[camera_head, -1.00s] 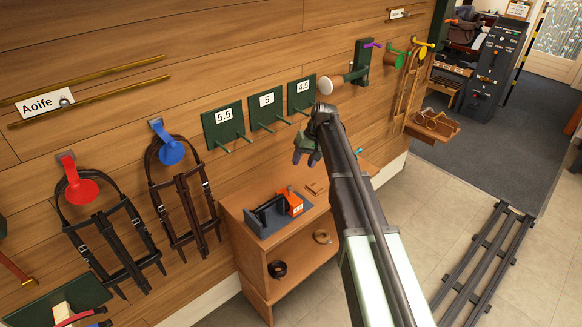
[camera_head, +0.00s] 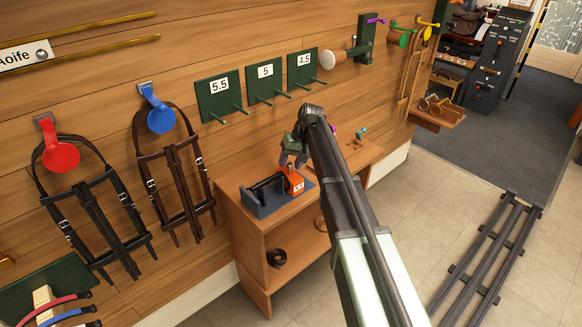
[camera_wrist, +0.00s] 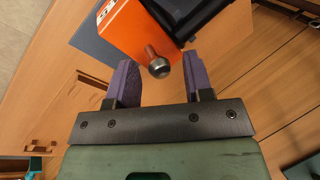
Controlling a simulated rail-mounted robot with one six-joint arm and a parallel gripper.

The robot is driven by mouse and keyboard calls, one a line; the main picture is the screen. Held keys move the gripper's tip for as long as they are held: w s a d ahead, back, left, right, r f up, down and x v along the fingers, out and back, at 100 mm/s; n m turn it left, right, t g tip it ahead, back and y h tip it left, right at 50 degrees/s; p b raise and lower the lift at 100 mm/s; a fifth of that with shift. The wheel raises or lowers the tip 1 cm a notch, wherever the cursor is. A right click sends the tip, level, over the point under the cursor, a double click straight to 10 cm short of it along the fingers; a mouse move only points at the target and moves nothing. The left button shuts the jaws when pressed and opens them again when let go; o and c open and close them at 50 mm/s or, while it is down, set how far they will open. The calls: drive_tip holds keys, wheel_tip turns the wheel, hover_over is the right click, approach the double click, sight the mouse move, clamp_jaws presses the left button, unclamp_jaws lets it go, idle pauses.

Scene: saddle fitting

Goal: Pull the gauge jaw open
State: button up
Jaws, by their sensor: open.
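The gauge (camera_head: 265,195) sits on the shelf top, a dark base with an orange jaw (camera_head: 294,181) at its right end. In the wrist view the orange jaw (camera_wrist: 133,32) has a dark round knob (camera_wrist: 158,68) on a short stem facing me. My gripper (camera_head: 294,160) is just above and beside the orange jaw. In the wrist view my gripper (camera_wrist: 160,84) is open, its two purple fingers on either side of the knob, with a gap to each. Whether the fingertips reach past the knob is hard to tell.
The wooden shelf unit (camera_head: 240,222) stands against the wall. A small blue-topped item (camera_head: 361,133) stands on its right end. Green plates with pegs (camera_head: 265,84) and bridles (camera_head: 172,175) hang on the wall. Floor rails (camera_head: 487,250) lie at the right.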

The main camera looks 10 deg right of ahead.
drive_tip(key=shift+c, duration=0.5)
clamp_jaws()
drive_tip(key=w+d, duration=0.2)
drive_tip(key=d, duration=0.1)
drive_tip(key=w+d, duration=0.1)
drive_tip(key=d, duration=0.1)
drive_tip(key=shift+r, duration=0.1)
drive_tip(key=shift+w, duration=0.1)
drive_tip(key=shift+o, duration=0.5)
unclamp_jaws()
drive_tip(key=shift+d, duration=0.15)
